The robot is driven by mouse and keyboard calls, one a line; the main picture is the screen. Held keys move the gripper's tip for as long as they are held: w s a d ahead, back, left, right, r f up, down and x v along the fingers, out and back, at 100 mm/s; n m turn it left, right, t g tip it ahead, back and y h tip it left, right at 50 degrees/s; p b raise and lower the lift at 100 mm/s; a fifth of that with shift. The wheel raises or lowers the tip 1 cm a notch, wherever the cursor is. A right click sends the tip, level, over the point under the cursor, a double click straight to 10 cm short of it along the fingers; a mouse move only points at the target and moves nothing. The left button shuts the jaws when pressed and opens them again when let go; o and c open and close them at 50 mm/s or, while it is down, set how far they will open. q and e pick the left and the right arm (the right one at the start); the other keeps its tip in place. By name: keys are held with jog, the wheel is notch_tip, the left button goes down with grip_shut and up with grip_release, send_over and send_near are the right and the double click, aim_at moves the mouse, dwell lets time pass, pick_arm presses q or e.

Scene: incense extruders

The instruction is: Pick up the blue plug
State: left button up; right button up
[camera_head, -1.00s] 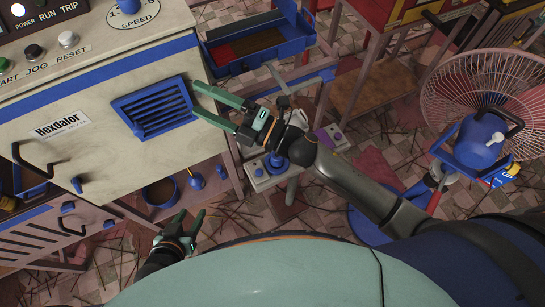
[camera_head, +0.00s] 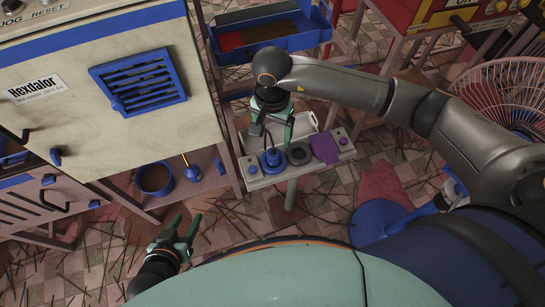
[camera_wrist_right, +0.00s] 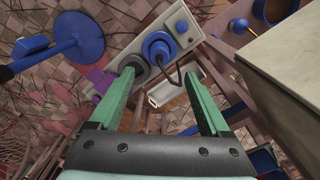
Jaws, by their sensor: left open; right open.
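The blue plug (camera_head: 272,162), a round blue piece with a black cord, sits on a small grey stand (camera_head: 283,178). It also shows in the right wrist view (camera_wrist_right: 157,47), beyond the fingertips. My right gripper (camera_head: 272,140) is open and points down above the plug, apart from it. In the wrist view its two green fingers (camera_wrist_right: 160,76) have the plug ahead between their tips, with nothing held. My left gripper (camera_head: 184,222) is open and empty at the lower left, away from the stand.
The machine cabinet (camera_head: 60,120) stands left. A blue bin (camera_head: 227,57) is behind the stand. Sticks litter the floor.

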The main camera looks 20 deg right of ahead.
aim_at(273, 152)
notch_tip(273, 152, down, 6)
jog(key=shift+f+b, duration=0.15)
jog(key=shift+b, duration=0.15)
jog(key=f, duration=0.5)
jog(key=shift+w+d+f+b, duration=0.1)
jog(key=shift+d+f+b, duration=0.1)
jog(key=shift+b, duration=0.15)
jog(key=shift+r, duration=0.1)
grip_shut()
